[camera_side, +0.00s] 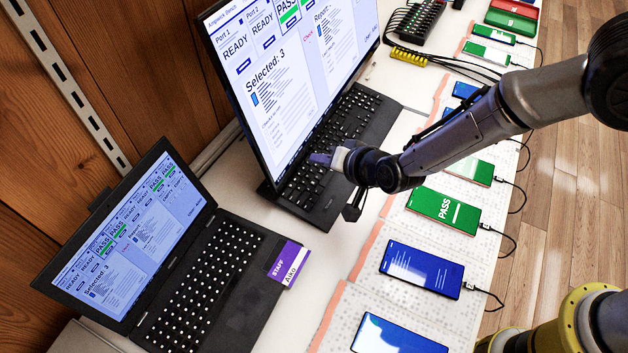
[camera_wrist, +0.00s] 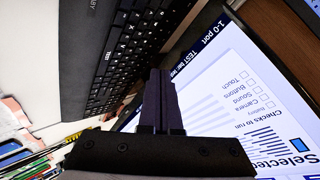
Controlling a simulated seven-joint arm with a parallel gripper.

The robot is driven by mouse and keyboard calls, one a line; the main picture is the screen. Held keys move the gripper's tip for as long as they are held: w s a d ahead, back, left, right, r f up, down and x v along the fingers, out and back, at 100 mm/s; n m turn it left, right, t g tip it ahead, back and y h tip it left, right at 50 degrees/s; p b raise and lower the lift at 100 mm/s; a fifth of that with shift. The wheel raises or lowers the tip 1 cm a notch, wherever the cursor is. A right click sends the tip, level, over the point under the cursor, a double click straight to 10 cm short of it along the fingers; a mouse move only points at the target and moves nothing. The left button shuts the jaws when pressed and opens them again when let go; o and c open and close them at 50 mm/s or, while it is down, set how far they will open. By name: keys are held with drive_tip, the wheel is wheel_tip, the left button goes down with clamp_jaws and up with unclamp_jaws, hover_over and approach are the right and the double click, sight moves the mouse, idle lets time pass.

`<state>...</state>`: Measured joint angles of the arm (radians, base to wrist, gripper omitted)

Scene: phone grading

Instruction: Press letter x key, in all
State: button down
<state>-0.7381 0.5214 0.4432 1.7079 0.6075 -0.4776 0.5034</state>
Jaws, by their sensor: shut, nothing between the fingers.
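The larger laptop's keyboard (camera_side: 362,112) is black with pale key legends, below its bright screen (camera_side: 290,75). My gripper (camera_side: 318,159) is shut and empty, its purplish fingertips over the left part of this keyboard. In the wrist view the shut fingers (camera_wrist: 162,88) point up the frame, between the keyboard (camera_wrist: 132,35) at upper left and the screen (camera_wrist: 235,85) at right. I cannot tell whether the fingertips touch a key. The x key cannot be picked out; legends are too small, and the fingers cover some keys. The screen reads "Selected: 3".
A smaller laptop (camera_side: 205,285) with a similar screen and a purple staff badge (camera_side: 289,264) stands at lower left. Several cabled phones, including a green PASS phone (camera_side: 443,207) and a blue-screened one (camera_side: 421,270), line the right of the bench. A black hub (camera_side: 420,20) is at the back.

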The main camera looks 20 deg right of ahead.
sight(309, 178)
drive_tip(key=shift+w+a+f, duration=0.1)
drive_tip(key=shift+w+f, duration=0.05)
drive_tip(key=shift+f, duration=1.45)
drive_tip(key=shift+w+a+f, duration=0.1)
drive_tip(key=shift+f, duration=1.45)
drive_tip(key=shift+f, duration=0.15)
drive_tip(key=shift+f, duration=0.25)
drive_tip(key=shift+w+f, duration=0.1)
drive_tip(key=shift+f, duration=0.25)
drive_tip(key=shift+r, duration=0.1)
idle(0.3)
drive_tip(key=shift+r, duration=0.7)
drive_tip(key=shift+s+d+r, duration=0.1)
drive_tip(key=shift+s+r, duration=0.05)
drive_tip(key=shift+r, duration=1.1)
drive_tip(key=shift+s+d+r, duration=0.1)
drive_tip(key=shift+s+r, duration=0.05)
drive_tip(key=shift+r, duration=1.1)
